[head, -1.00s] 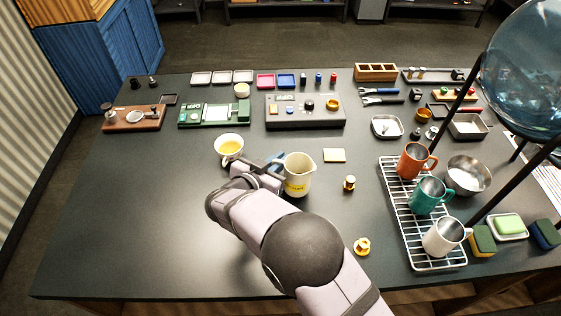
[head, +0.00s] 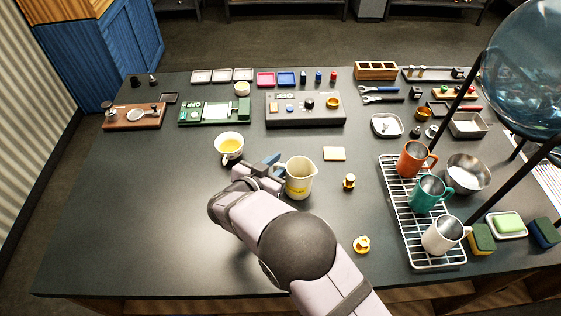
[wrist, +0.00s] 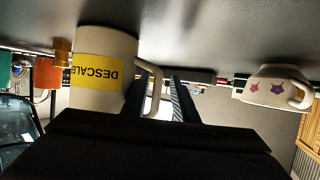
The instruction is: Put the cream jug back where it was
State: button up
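The cream jug (head: 299,176) stands upright on the dark table near the middle, with a spout and a yellow band. In the wrist view, which is upside down, the cream jug (wrist: 108,50) shows a yellow label reading "DESCALE" and its handle. My gripper (head: 273,167) is at the jug's left side. In the wrist view my gripper (wrist: 158,98) has its fingers apart, with the handle between them and a gap visible beside it. The jug's base appears to rest on the table.
A cup of yellow liquid (head: 229,145) stands left of my gripper. A wire rack (head: 404,225) with mugs is further right. The left front table is clear.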

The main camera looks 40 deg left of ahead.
jog(key=shift+r, duration=0.2)
jog(key=b+v, duration=0.2)
jog(key=v, duration=1)
jog(key=shift+b, duration=0.4)
